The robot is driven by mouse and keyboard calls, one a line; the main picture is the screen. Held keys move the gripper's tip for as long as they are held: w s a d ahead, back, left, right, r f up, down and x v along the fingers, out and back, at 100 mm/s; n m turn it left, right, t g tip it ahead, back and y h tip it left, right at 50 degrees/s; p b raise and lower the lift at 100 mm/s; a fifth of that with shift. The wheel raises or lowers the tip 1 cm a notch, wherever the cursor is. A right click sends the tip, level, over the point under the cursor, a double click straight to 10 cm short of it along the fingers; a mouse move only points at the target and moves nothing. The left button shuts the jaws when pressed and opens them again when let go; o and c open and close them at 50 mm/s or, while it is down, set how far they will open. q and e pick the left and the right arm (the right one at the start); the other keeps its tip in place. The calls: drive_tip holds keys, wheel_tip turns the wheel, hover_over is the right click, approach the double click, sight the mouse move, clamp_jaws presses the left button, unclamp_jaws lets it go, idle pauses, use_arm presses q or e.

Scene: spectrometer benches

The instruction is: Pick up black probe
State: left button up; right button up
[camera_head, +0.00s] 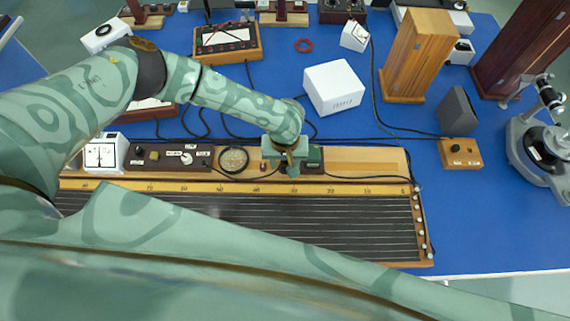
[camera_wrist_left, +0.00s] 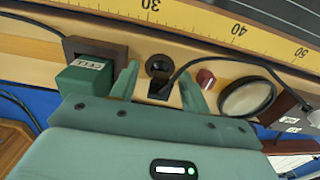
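The black probe (camera_wrist_left: 158,91) is a small dark block with a black cable, seen in the left wrist view beside a round black socket (camera_wrist_left: 158,66) on the wooden strip. My left gripper (camera_wrist_left: 161,80) is open, with one finger on each side of the probe. A gap shows between the probe and each finger, so it is not gripped. In the head view, my left gripper (camera_head: 286,165) points down over the strip behind the scale and hides the probe. My right gripper is not in view.
A green block labelled in white (camera_wrist_left: 85,80) stands close beside one finger. A red knob (camera_wrist_left: 205,78) and a round lens-like ring (camera_wrist_left: 247,97) are on the other side. The wired board with a yellow scale (camera_head: 300,188) lies in front; a white box (camera_head: 334,86) stands behind.

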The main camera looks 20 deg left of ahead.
use_arm(q)
clamp_jaws()
drive_tip(key=shift+r, duration=0.15)
